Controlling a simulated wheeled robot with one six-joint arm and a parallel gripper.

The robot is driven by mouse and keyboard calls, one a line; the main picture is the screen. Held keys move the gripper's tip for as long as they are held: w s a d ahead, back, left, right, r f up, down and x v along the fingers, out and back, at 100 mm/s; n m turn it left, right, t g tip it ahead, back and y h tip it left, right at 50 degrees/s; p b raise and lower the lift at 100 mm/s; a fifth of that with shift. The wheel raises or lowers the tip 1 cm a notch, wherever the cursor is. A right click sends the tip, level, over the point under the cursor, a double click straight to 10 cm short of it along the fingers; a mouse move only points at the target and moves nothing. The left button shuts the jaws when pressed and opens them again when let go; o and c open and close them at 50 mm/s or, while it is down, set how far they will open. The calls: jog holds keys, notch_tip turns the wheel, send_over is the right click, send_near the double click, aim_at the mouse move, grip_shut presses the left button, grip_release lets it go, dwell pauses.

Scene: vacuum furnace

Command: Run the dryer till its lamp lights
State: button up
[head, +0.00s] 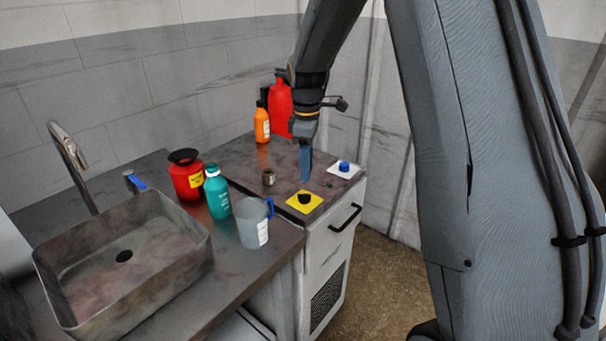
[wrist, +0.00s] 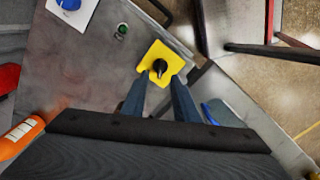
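A black knob (head: 304,198) sits on a yellow plate (head: 292,203) near the front of the dark counter top; the knob also shows in the wrist view (wrist: 159,67). A blue knob (head: 344,166) on a white plate lies to its right. A small dark green round lamp (wrist: 122,31) lies between the two plates in the wrist view; I see no clear glow on it. My gripper (head: 305,181) points down close above the black knob. In the wrist view my two fingers (wrist: 160,80) are apart with the knob showing between their tips. I cannot tell whether they touch it.
A small metal cup (head: 268,178) stands left of my gripper. Orange (head: 262,125) and red (head: 280,108) bottles stand behind. A red jar (head: 187,178), teal bottle (head: 217,193), clear jug (head: 252,226) and sink (head: 122,262) are to the left. A black handle (head: 346,218) juts from the cabinet front.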

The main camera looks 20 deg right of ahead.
aim_at(304, 194)
jog(key=shift+a+f+p, duration=0.15)
jog(key=shift+f+p, duration=0.35)
jog(key=shift+f, duration=1.45)
jog(key=shift+a+f+p, duration=0.1)
jog(key=shift+f+p, duration=0.4)
jog(key=shift+f, duration=1.4)
grip_shut()
